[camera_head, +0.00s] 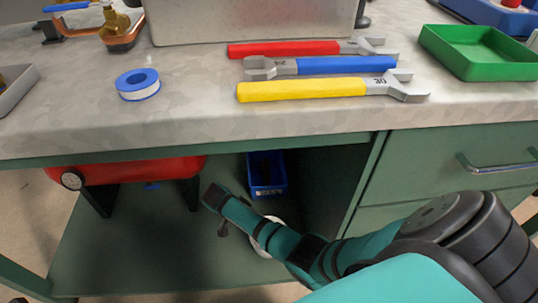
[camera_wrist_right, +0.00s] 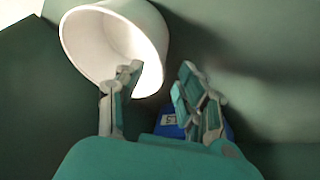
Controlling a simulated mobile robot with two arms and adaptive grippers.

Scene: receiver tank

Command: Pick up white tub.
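The white tub (camera_head: 258,244) stands on the lower shelf under the bench; in the head view my right arm covers much of it. In the right wrist view the tub (camera_wrist_right: 105,45) is large at upper left, its round mouth facing the camera. My right gripper (camera_wrist_right: 158,80) is open, with a clear gap between its fingers. The left-hand finger overlaps the tub's lower right rim in the picture; I cannot tell whether it touches or is inside. The other finger is to the right, clear of the tub. My left gripper is not in view.
A blue bin (camera_head: 267,172) stands behind on the shelf, and a red tank (camera_head: 125,172) is at left. The bench top overhangs the shelf, with drawers (camera_head: 450,165) at right. Three wrenches, a tape roll (camera_head: 138,84) and a green tray (camera_head: 480,50) lie on top.

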